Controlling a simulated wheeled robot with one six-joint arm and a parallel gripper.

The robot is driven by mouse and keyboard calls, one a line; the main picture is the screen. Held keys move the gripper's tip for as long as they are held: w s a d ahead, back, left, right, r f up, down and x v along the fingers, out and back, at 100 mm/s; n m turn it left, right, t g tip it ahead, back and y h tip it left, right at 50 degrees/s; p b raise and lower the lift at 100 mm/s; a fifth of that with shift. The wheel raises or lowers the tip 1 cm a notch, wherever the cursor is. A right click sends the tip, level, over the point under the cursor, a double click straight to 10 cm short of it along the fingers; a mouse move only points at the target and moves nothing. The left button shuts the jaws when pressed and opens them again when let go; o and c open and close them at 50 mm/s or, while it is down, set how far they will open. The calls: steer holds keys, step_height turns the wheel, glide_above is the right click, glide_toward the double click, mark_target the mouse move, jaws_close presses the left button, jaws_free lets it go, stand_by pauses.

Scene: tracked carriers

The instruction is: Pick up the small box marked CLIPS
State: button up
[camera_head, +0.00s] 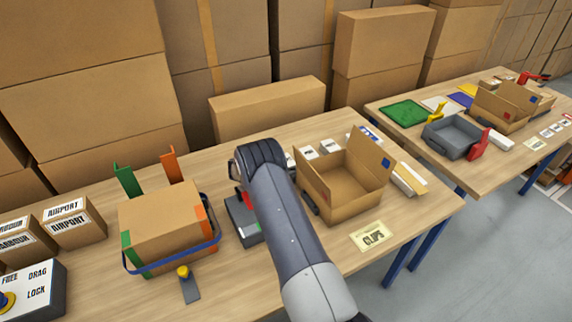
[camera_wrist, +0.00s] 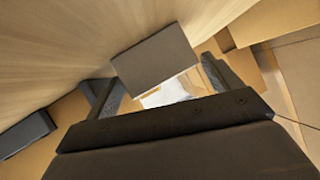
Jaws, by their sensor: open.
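A pale card printed CLIPS (camera_head: 372,236) lies on the near right part of the table, in front of an open cardboard carton (camera_head: 345,203). Small white boxes (camera_head: 308,153) stand behind the carton; their print is too small to read. No small box with a readable CLIPS mark shows. My gripper (camera_wrist: 160,84) is open in the wrist view. A dark flat-faced block (camera_wrist: 156,58) and a white thing with an orange strip (camera_wrist: 165,93) show between and beyond its fingers; I cannot tell whether they touch. In the head view my arm hides the gripper.
A brown box in a blue-edged carrier (camera_head: 165,225) stands left of my arm. Boxes marked AIRPORT (camera_head: 75,230) and a FREE/DRAG/LOCK panel (camera_head: 30,290) are at far left. A second table (camera_head: 470,178) with a grey tray (camera_head: 452,140) stands right, across a gap.

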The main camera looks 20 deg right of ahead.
steer(key=shift+c, duration=0.3)
steer(key=c, duration=0.7)
steer(key=shift+r, duration=0.1)
steer(key=shift+c, duration=0.2)
